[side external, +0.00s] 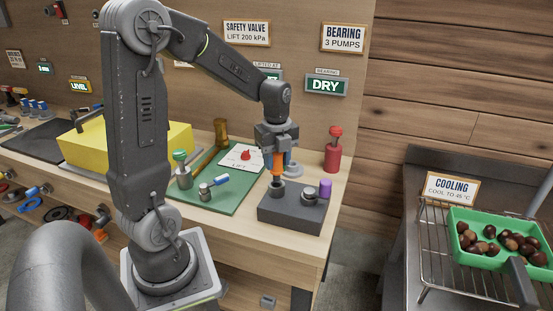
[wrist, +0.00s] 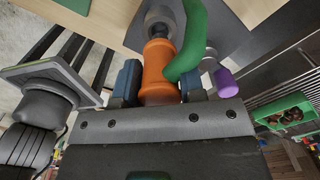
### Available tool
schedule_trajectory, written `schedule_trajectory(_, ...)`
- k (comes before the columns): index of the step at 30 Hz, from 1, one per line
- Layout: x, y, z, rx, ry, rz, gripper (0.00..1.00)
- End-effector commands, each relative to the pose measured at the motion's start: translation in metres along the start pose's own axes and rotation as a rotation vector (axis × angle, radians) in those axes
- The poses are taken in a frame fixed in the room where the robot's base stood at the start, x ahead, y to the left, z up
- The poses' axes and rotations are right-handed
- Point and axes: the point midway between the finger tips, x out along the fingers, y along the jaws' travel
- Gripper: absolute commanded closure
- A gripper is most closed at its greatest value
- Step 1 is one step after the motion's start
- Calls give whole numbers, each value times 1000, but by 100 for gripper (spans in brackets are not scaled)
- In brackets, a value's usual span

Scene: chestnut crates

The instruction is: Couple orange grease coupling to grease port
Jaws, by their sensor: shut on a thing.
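My gripper (side external: 278,153) is shut on the orange grease coupling (side external: 278,164), which hangs upright below it. In the wrist view the coupling (wrist: 159,65) sits between the two blue finger pads. Its lower end is at the grey round port (side external: 277,188) on top of a dark block (side external: 290,212). The port also shows in the wrist view (wrist: 160,14), in line with the coupling's far end. I cannot tell whether the coupling is seated on it or just above it. A green hose (wrist: 189,45) curves past the coupling in the wrist view, partly hiding it.
On the same block stand a grey fitting (side external: 308,193) and a purple cylinder (side external: 325,188). A red bottle (side external: 333,155) stands behind right. A green mat (side external: 231,203) with small parts and a card lies left. A rack with a green crate (side external: 474,256) is far right.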

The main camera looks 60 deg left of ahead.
Motion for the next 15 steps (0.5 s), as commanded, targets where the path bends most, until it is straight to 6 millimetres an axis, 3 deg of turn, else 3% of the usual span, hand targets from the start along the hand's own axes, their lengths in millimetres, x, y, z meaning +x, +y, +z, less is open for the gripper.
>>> schedule_trajectory(15, 5, 0, 0, 0, 0, 0, 100)
